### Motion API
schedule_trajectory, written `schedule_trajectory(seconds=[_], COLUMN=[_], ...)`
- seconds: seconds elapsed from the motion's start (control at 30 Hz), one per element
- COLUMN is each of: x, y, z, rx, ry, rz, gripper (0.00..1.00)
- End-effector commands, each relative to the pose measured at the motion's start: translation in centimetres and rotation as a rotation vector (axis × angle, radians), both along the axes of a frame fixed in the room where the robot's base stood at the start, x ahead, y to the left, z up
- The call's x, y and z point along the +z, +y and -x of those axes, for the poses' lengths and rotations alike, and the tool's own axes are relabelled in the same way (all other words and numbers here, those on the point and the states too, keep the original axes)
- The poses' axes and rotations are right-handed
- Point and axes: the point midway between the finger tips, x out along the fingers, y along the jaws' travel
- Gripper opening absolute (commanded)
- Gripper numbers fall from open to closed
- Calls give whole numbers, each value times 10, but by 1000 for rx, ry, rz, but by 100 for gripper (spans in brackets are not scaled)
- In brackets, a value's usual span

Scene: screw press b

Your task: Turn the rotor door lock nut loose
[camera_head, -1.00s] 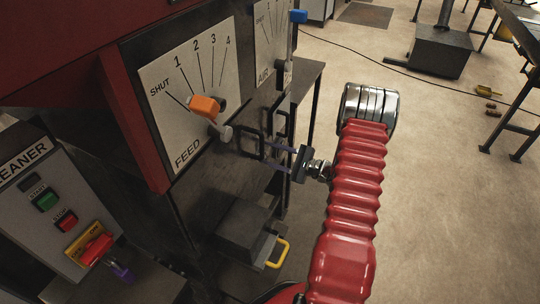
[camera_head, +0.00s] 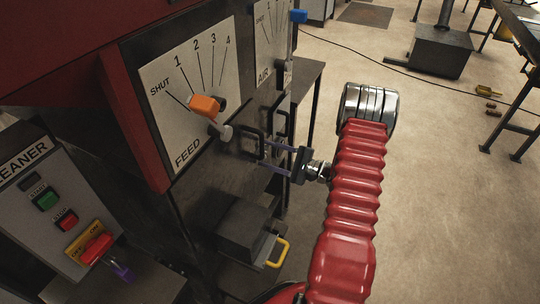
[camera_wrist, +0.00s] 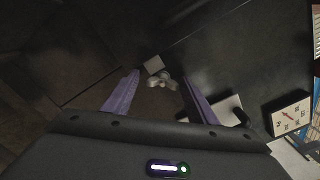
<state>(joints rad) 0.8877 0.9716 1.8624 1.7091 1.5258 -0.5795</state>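In the wrist view, a small pale metal nut with rounded lobes (camera_wrist: 162,81), apparently the door lock nut, shows against the dark machine front. A small grey square piece (camera_wrist: 154,65) sits just beyond it. My gripper (camera_wrist: 160,77) is open, its two purple fingers on either side of the nut in the picture, with gaps on both sides. I cannot tell how far the nut lies in depth. In the head view my gripper (camera_head: 265,153) points left at the machine front beside a black handle (camera_head: 253,145); the nut cannot be made out there.
The feed dial with its orange lever (camera_head: 206,105) is up left of my gripper. A blue-tipped air lever (camera_head: 298,16) is above. A grey box with a yellow handle (camera_head: 280,253) is below. A cleaner control box (camera_head: 45,215) stands at left.

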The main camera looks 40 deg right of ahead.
Motion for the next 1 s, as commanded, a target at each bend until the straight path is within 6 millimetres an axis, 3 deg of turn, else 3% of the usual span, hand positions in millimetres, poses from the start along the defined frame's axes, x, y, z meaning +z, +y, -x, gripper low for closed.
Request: schedule_trajectory(seconds=[0.1, 0.53, 1.0], x=[1, 1, 1], y=[-1, -8, -45], z=[-1, 7, 70], rx=[-2, -6, -8], ry=[-2, -2, -1], rz=[1, 2, 2], gripper=[61, 61, 61])
